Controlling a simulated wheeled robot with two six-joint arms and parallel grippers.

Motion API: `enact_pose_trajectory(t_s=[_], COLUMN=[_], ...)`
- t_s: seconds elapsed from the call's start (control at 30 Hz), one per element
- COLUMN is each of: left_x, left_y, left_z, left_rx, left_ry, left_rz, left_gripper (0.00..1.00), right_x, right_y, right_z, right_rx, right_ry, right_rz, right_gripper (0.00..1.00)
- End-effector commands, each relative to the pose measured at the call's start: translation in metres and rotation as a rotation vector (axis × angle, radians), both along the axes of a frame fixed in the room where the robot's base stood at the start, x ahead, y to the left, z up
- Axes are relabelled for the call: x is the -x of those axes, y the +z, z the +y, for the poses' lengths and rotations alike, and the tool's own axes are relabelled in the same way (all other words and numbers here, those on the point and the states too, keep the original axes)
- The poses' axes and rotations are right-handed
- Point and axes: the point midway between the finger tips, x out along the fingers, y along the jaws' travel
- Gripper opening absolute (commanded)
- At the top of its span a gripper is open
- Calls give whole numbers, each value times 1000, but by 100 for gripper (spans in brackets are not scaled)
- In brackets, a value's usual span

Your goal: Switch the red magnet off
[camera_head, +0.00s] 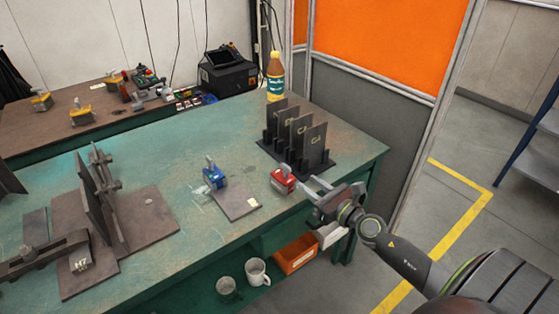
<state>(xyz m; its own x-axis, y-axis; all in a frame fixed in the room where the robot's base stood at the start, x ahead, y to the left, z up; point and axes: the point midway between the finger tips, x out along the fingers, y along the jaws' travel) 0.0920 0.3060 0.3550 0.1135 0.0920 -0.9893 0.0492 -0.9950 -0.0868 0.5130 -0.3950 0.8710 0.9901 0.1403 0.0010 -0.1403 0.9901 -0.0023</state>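The red magnet (283,181) sits near the front edge of the green table, towards its right side. It has a grey lever on top, whose exact setting is too small to tell. My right gripper (306,184) is just to the right of the red magnet, with its fingers pointing left towards it. The fingers are apart, with nothing seen between them. A small gap seems to separate them from the magnet. My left gripper is not in view.
A blue magnet (214,178) sits on a thin steel plate (238,204) left of the red one. A rack of dark plates (296,137) stands behind. A bottle (275,77) stands farther back. A steel fixture (140,222) fills the table's left. An orange bin (295,254) and mugs are below.

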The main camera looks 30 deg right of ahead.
Motion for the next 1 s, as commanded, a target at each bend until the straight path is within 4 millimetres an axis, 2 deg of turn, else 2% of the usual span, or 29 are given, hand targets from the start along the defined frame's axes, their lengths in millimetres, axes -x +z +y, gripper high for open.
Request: enact_pose_trajectory(t_s=[0.03, 0.2, 0.6, 0.8, 1.0], left_x=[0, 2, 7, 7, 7], left_y=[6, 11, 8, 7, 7], left_z=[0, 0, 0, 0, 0], left_rx=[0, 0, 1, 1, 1], left_ry=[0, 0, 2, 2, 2], left_rz=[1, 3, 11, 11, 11], left_gripper=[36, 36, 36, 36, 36], right_x=[-11, -42, -108, -123, -126], right_y=[4, 2, -1, -1, -1], right_z=[2, 7, 16, 18, 18], right_rx=[-4, -3, -4, -3, -2], right_ry=[-1, -1, -1, 0, 0], right_rz=[-2, -2, 0, 1, 2], right_gripper=[31, 31, 31, 31, 31])
